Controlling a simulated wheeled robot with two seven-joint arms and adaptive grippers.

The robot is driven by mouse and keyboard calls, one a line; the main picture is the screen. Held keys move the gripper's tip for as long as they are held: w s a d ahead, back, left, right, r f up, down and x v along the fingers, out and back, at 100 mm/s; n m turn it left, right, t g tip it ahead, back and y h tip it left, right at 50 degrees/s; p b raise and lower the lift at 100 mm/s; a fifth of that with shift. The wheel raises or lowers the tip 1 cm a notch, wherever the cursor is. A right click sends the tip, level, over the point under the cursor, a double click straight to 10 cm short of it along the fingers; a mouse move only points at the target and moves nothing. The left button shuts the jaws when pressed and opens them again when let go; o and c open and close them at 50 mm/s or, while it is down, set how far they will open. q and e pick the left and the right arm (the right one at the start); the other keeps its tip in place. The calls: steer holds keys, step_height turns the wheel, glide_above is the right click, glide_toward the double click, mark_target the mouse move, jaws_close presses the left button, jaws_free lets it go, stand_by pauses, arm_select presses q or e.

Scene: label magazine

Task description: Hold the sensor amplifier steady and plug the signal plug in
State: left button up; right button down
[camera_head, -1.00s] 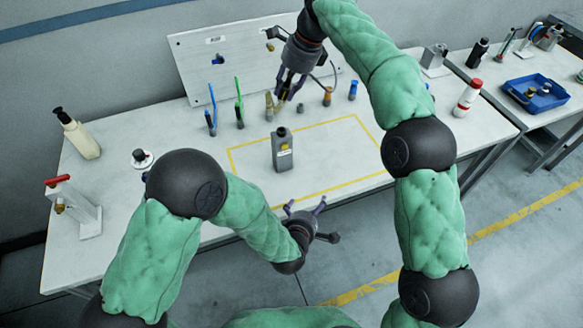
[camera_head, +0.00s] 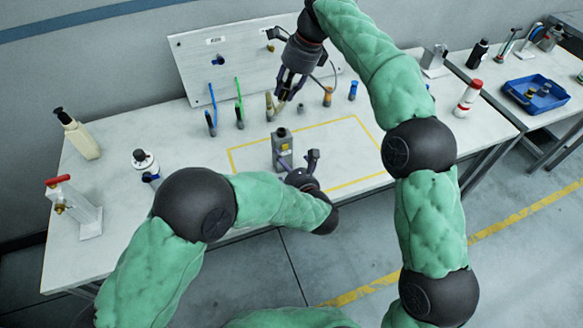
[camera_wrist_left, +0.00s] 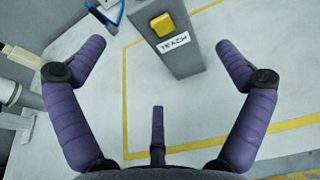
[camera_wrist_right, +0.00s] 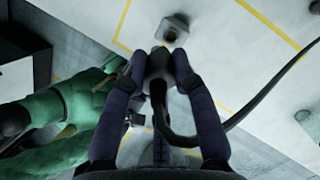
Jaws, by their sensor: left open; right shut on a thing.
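The sensor amplifier (camera_head: 281,140), a grey upright box with a dark round neck on top, stands inside the yellow outline. In the left wrist view its TEACH label and yellow button face me (camera_wrist_left: 180,58). My left gripper (camera_head: 300,158) is open just in front of it; its fingers are spread and apart from the box. My right gripper (camera_head: 287,93) is shut on the signal plug (camera_wrist_right: 158,66), above the table behind the amplifier. A black cable trails from the plug. In the head view the plug is mostly hidden by the fingers.
A grey panel (camera_head: 235,62) stands along the back. Blue and green cabled connectors (camera_head: 239,110) stand before it. A pump bottle (camera_head: 80,136) and a red-handled fixture (camera_head: 80,205) are at left. A red-capped bottle (camera_head: 467,98) is at right. The outline's right part is clear.

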mark_target(281, 152)
arm_select(q)
steer(key=x, duration=0.9)
steer(key=shift+w+a+f, duration=0.1)
steer(key=shift+w, duration=0.2)
steer(key=c, duration=1.3)
steer(key=shift+o, duration=0.2)
arm_select(e)
steer(key=n, duration=0.2)
steer(key=n+g, duration=0.1)
steer(key=n, duration=0.1)
steer(key=f+n+h, duration=0.1)
steer(key=shift+w+a+f+n+g, duration=0.1)
steer(key=shift+w+a+n+g, duration=0.05)
steer(key=shift+a+n+g, duration=0.2)
steer(key=n, duration=0.2)
steer(key=n+h, duration=0.1)
steer(key=n, duration=0.1)
steer(key=f+n, duration=0.1)
steer(key=n, duration=0.1)
steer(key=shift+a+n+g+h, duration=0.25)
steer(key=shift+h, duration=0.05)
steer(key=n, duration=0.2)
steer(key=n+h, duration=0.1)
steer(key=n, duration=0.1)
steer(key=shift+a+f+n, duration=0.15)
steer(key=shift+f+n, duration=0.25)
steer(key=n, duration=0.4)
steer(key=f+n+t, duration=0.1)
steer(key=n, duration=0.1)
steer(key=shift+a, duration=0.2)
